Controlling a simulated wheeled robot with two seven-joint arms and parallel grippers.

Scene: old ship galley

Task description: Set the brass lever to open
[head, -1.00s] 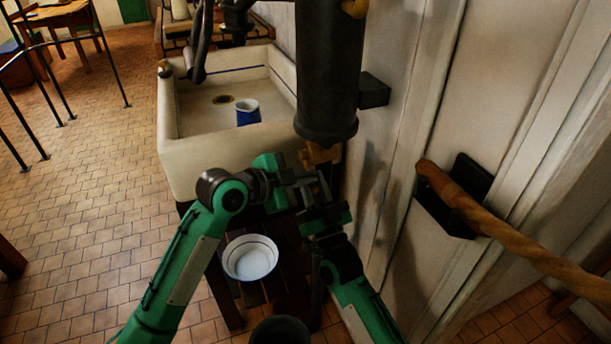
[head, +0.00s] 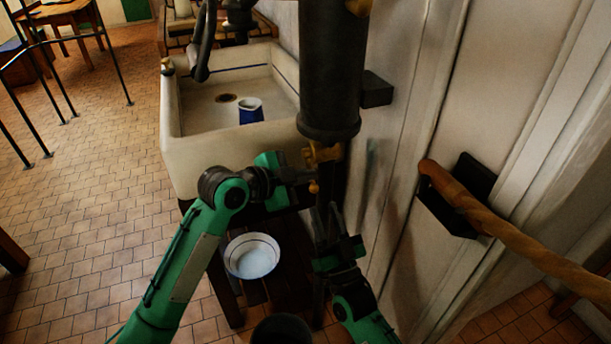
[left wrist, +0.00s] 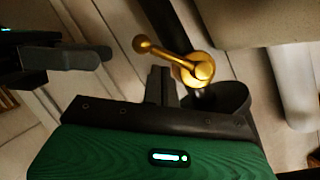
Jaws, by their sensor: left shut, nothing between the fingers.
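The brass lever (left wrist: 172,57) has a round knob at its left end and a rounded brass pivot at its right end in the left wrist view. In the head view its brass fitting (head: 322,153) sits under a dark vertical cylinder, and a small brass knob (head: 314,187) shows below it. My left gripper (head: 304,176) is shut and empty beside the fitting. In the left wrist view its fingertips (left wrist: 160,72) are close under the lever; I cannot tell whether they touch. My right gripper (head: 327,210) is lower, its fingers pointing up and seemingly apart, with nothing visible between them.
The dark cylinder (head: 330,75) stands by the wall. A stone sink (head: 185,150) holds a blue-and-white cup (head: 250,111). A white bowl (head: 252,256) sits below my left arm.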

